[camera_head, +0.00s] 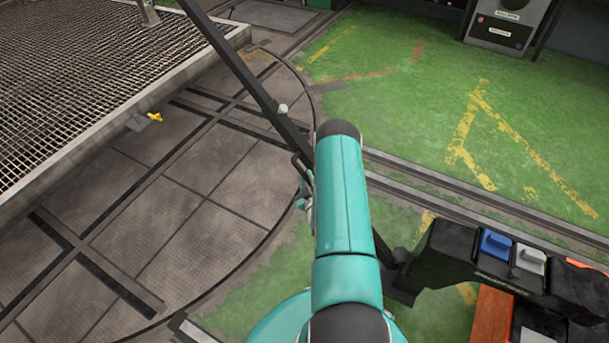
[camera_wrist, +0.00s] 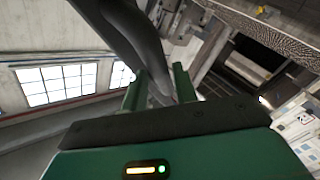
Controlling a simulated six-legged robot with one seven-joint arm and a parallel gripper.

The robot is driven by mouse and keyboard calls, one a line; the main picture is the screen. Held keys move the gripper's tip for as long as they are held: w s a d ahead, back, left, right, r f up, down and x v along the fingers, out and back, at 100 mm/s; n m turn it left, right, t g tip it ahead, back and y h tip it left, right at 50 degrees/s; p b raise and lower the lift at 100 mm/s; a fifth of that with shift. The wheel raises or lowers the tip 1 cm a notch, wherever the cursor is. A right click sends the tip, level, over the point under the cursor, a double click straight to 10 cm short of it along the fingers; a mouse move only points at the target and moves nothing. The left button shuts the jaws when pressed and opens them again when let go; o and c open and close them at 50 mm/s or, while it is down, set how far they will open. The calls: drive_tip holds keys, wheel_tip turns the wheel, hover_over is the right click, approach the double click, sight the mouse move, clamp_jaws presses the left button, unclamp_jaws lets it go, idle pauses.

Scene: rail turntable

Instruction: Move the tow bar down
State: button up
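The tow bar (camera_head: 245,75) is a long dark bar that slants from the top edge down to the right in the head view, tilted up off the floor. It has a small pale knob and a dark handle (camera_head: 301,167) near its lower part, which my teal arm partly hides. My gripper (camera_head: 304,196) is beside that handle, mostly hidden behind the arm. In the wrist view its two green fingers (camera_wrist: 158,90) stand apart, with a dark grey bar (camera_wrist: 135,40) running down between them. I cannot tell whether the fingers press on it.
A round turntable floor (camera_head: 235,170) with dark rails lies below. A mesh-topped platform (camera_head: 90,65) with a yellow fitting (camera_head: 154,117) is at the left. Green floor (camera_head: 400,70) with worn yellow lines is open at the right. A black rack with blue and white blocks (camera_head: 497,243) stands lower right.

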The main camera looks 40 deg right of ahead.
drive_tip(key=shift+x, duration=1.25)
clamp_jaws()
drive_tip(key=shift+f, duration=0.1)
